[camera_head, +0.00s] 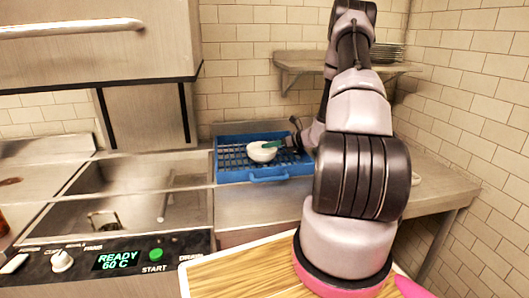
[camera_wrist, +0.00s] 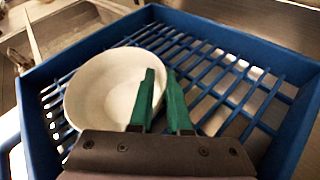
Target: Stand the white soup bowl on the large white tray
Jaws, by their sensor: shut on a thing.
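The white soup bowl (camera_head: 262,151) is at the blue slatted rack (camera_head: 268,178), upright or nearly so; I cannot tell whether it touches the slats. In the wrist view the bowl (camera_wrist: 88,92) lies on the left, over the slats. My gripper (camera_head: 276,145) reaches in from the right. Its green fingers (camera_wrist: 160,92) are shut on the bowl's right rim, one inside the bowl and one outside. I cannot make out a plain large white tray; a wood-grained surface with a pale raised rim (camera_head: 186,276) lies at the bottom, partly hidden by my arm.
A steel machine with a lit "READY 60 C" panel (camera_head: 118,260) stands at left, under a raised metal hood (camera_head: 95,45). A steel counter (camera_head: 440,187) at right looks mostly clear. A wall shelf (camera_head: 300,60) holds stacked plates (camera_head: 388,52) behind my arm.

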